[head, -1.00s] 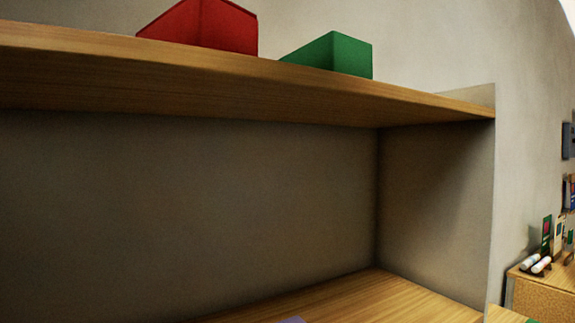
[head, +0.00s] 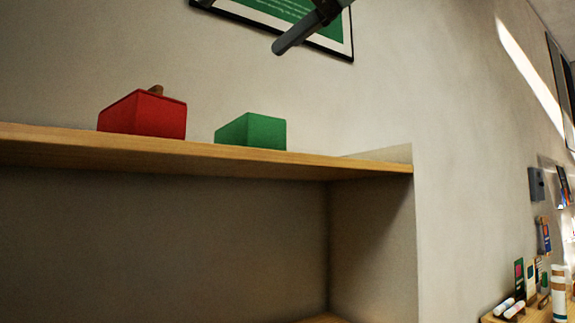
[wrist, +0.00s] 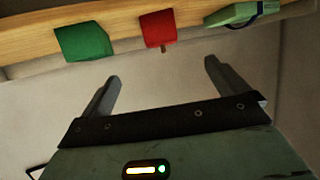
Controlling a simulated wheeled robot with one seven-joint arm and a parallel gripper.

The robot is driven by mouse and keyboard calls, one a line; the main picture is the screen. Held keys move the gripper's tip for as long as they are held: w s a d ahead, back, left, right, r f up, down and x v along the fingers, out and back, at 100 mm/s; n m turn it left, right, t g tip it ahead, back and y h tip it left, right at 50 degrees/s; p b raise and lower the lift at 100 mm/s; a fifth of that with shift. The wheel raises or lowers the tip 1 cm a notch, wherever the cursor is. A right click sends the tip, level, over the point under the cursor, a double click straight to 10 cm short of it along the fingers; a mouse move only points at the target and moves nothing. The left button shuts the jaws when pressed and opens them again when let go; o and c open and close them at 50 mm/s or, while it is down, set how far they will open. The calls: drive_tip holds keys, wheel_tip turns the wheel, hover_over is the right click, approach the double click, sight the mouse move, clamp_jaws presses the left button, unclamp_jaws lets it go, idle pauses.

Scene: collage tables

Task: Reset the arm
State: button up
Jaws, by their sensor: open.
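My gripper (wrist: 158,80) is open in the wrist view, with its two fingers apart and nothing between them. In the head view a dark grey part of it (head: 298,32) shows at the top, in front of the wall. A red box (head: 143,114) and a green box (head: 252,131) stand on the upper wooden shelf. A small brown thing (head: 156,90) shows at the red box's top. In the wrist view the green box (wrist: 84,42) and the red box (wrist: 157,30) lie beyond the fingertips, apart from them.
The wooden shelf (head: 220,158) runs along the wall, with an empty bay below. A framed green picture (head: 262,12) hangs behind my gripper. A pale green thing (wrist: 232,14) sits on the shelf in the wrist view. Bottles and small items stand on a table (head: 535,312) at far right.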

wheel_tip(320, 180, down, 41)
drive_tip(key=w+d+m+g+h+b, duration=0.1)
drive_tip(key=d+g+h+b, duration=0.1)
drive_tip(key=g+h+b, duration=0.5)
drive_tip(key=s+d+f+h+b, duration=0.1)
drive_tip(key=s+d+f, duration=0.3)
drive_tip(key=f, duration=0.6)
drive_tip(key=s+d+f+m+h+b, duration=0.1)
drive_tip(key=s+d+f+b, duration=0.2)
drive_tip(key=d+f, duration=0.3)
drive_tip(key=s+d+f+m+g+h+b, duration=0.1)
drive_tip(key=s+d+f+b, duration=0.3)
drive_tip(key=f, duration=1.1)
drive_tip(key=shift+s+d+f+h, duration=0.35)
drive_tip(key=shift+d+h, duration=0.05)
drive_tip(key=shift+d, duration=0.4)
